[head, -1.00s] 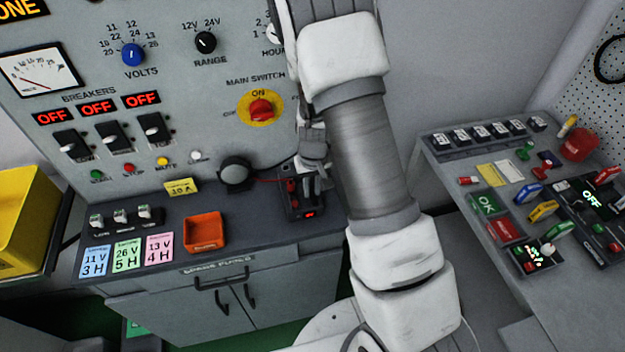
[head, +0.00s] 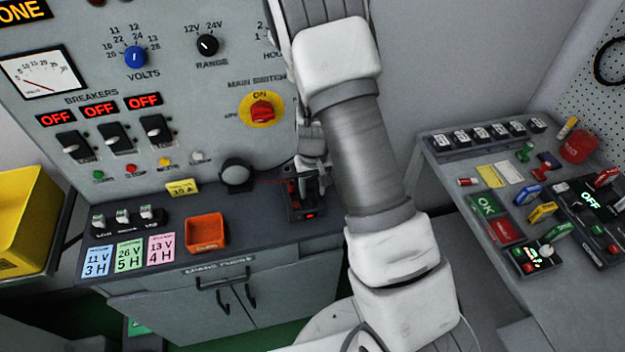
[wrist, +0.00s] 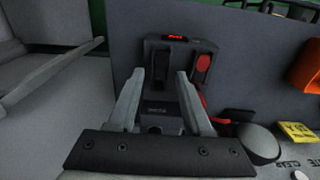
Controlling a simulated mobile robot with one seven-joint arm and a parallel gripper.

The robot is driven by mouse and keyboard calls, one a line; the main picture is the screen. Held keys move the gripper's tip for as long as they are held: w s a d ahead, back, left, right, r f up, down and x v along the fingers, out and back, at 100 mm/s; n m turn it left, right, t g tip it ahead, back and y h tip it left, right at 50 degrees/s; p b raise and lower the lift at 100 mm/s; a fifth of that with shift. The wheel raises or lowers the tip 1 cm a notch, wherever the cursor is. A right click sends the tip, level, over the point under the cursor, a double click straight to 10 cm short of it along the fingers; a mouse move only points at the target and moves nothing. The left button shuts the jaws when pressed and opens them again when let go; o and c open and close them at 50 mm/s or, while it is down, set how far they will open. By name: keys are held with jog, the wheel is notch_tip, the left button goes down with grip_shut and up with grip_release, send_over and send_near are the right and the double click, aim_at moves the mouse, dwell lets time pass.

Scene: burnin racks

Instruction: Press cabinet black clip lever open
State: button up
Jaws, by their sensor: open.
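The black clip unit (head: 306,207) sits on the dark counter of the grey cabinet, partly behind my arm in the head view. In the wrist view the unit (wrist: 178,48) shows two upright levers, a black one (wrist: 161,66) on the left and a red-capped one (wrist: 203,63) on the right. A small red display glows on its edge. My gripper (wrist: 157,77) is open, its two grey fingers spread over the unit on either side of the black lever's column. In the head view my gripper (head: 314,181) is at the unit, with its fingertips partly hidden. Contact cannot be told.
A round dark knob (head: 236,173) and an orange bin (head: 207,232) stand left of the unit. The panel with the red main switch (head: 262,111) rises behind. A side bench (head: 470,190) with several devices stands at the right.

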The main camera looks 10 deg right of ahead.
aim_at(313, 195)
notch_tip(313, 195, up, 17)
jog(key=shift+s+r, duration=0.2)
jog(key=shift+s, duration=0.05)
dwell(0.6)
jog(key=s+r+t, duration=0.2)
jog(key=s+r, duration=0.6)
jog(key=s, duration=0.2)
jog(key=s+r+t, duration=0.3)
jog(key=s+r, duration=0.5)
jog(key=s, duration=0.3)
jog(key=shift+s, duration=0.15)
